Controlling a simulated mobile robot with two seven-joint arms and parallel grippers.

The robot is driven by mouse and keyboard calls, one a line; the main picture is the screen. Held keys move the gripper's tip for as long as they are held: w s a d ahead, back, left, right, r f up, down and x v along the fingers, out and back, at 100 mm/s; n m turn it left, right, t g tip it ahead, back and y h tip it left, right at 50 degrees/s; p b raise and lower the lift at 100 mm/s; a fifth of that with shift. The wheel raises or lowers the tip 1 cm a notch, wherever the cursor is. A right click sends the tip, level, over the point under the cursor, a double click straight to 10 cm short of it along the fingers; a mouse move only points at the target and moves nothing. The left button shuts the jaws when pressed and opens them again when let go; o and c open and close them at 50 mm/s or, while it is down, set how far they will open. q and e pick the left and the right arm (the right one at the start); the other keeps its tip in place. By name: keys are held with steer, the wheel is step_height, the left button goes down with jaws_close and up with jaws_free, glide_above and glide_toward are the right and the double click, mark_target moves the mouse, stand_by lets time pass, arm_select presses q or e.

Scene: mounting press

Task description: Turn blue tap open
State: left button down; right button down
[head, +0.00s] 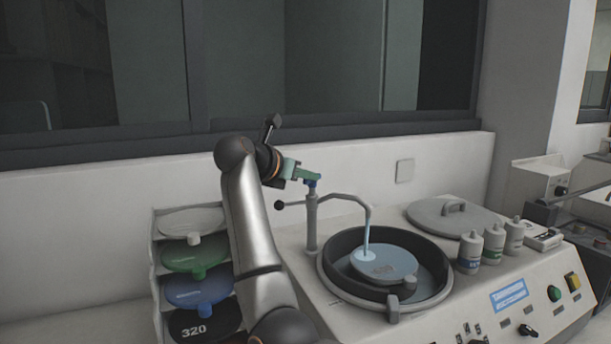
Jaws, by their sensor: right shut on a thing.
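The blue tap (310,179) is a small blue handle on top of the upright grey pipe (312,222). A curved spout (352,203) runs from the pipe over the round bowl (327,268). A pale blue stream (367,232) falls from the spout onto the grey disc (385,264) in the bowl. My right gripper (306,176) reaches in from the left and is shut on the blue tap. Its fingers hide part of the tap. My left gripper is not in view.
A rack on the left holds several coloured discs, including a green one (196,259) and a blue one (199,291). A round grey lid (428,216) lies behind the bowl. Several white bottles (493,242) stand right of the bowl. A wall and window sill are close behind.

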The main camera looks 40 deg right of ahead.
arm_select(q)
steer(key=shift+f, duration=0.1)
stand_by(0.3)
